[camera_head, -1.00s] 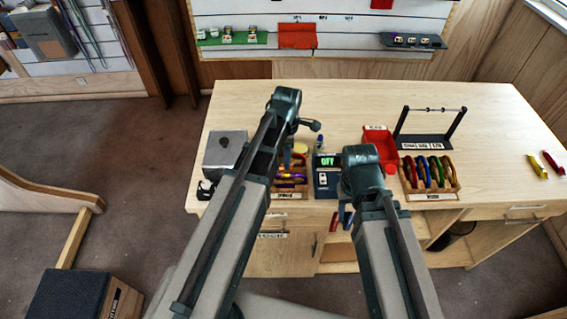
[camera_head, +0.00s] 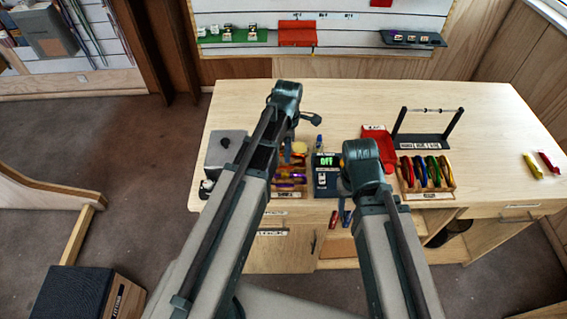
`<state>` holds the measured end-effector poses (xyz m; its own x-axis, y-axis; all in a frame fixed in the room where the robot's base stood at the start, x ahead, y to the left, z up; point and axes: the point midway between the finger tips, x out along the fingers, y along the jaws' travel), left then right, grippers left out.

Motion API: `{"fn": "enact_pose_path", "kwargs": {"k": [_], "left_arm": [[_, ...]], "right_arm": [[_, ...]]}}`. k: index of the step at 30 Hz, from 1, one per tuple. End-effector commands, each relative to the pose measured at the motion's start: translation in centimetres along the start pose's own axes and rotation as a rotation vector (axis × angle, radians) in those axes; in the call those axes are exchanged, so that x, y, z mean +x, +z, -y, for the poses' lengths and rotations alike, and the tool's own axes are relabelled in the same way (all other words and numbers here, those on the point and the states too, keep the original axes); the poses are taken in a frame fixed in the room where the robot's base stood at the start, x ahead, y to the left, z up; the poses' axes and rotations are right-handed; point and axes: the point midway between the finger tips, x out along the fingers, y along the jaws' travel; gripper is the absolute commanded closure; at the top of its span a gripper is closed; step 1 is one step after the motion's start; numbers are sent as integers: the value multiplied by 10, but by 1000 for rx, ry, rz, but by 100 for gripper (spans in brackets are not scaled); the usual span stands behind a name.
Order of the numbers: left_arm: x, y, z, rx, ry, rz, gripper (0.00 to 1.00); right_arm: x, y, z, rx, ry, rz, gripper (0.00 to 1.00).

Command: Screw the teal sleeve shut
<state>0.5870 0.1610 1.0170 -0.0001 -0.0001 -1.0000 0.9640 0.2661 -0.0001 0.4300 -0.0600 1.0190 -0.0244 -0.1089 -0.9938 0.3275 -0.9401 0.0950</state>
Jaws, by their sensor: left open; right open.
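I cannot make out a teal sleeve for certain. Several coloured carabiners (camera_head: 428,172) stand in a wooden rack at the right. A red one (camera_head: 333,219) and a blue one (camera_head: 347,217) show at the table's front edge, below my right wrist. My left gripper (camera_head: 312,118) is open above the table, left of centre; its fingertips are hard to see. My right gripper (camera_head: 346,188) is open near the front edge, mostly hidden behind its own wrist. Neither gripper visibly holds anything.
A dark device reading "OFF" (camera_head: 327,176) stands between my arms. A wooden tray (camera_head: 290,192), partly hidden, and a grey box (camera_head: 226,148) are at the left.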

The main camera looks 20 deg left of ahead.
Motion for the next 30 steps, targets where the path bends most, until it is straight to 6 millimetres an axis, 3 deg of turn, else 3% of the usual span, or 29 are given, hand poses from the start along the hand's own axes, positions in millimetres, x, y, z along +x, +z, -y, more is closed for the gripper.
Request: {"fn": "enact_pose_path", "kwargs": {"k": [30], "left_arm": [[8,0,-12,0,1,0,45]], "right_arm": [[8,0,1,0,0,0,50]]}}
